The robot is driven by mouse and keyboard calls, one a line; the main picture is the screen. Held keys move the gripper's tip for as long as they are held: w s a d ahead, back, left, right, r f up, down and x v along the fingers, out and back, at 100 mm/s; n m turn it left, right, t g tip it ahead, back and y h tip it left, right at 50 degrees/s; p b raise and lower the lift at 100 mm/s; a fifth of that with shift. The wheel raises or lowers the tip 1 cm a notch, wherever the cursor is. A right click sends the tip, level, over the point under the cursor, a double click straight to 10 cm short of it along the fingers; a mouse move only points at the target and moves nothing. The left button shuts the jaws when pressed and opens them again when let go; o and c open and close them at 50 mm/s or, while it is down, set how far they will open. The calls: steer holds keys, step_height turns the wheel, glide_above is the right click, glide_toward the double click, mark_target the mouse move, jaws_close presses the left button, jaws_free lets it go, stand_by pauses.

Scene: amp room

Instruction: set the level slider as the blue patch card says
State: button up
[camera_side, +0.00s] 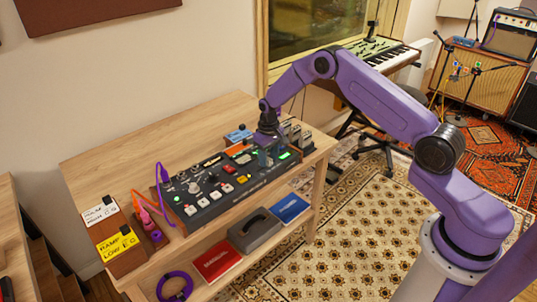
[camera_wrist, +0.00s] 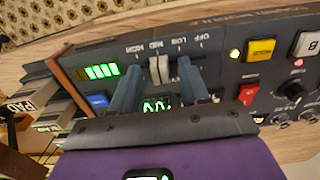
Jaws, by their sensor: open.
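My gripper (camera_wrist: 159,68) is open in the wrist view. One finger is on each side of a pale slider cap (camera_wrist: 159,72), with a gap to both. The slider's scale reads HIGH, MID, LOW, OFF from left to right, and the cap stands at about MID. In the side view my gripper (camera_side: 268,138) is down over the right part of the dark console (camera_side: 205,201), and hides the slider there. A small blue item (camera_side: 237,134) with an orange part lies behind the console; I cannot tell whether it is the blue patch card, and no text on it is readable.
White (camera_side: 101,213) and yellow (camera_side: 117,243) cards stand at the console's left, beside plugged orange and purple cables. A lit green bar (camera_wrist: 102,71) and yellow button (camera_wrist: 260,50) flank the slider.

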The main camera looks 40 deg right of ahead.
mark_target(269, 159)
step_height(269, 159, up, 18)
steer(key=shift+f, duration=0.25)
stand_by(0.3)
steer(key=s+a+r+n, duration=0.35)
steer(key=s+a, duration=0.35)
steer(key=s, duration=0.3)
steer(key=s+a+r+n, duration=0.35)
steer(key=s+a, duration=0.35)
steer(key=s, duration=0.3)
steer(key=s+d+n, duration=0.2)
steer(key=s, duration=0.9)
steer(key=s+d+n, duration=0.3)
steer(key=s, duration=0.9)
steer(key=shift+s+f+n, duration=0.15)
steer(key=shift+s+n, duration=0.1)
steer(key=shift+n, duration=0.05)
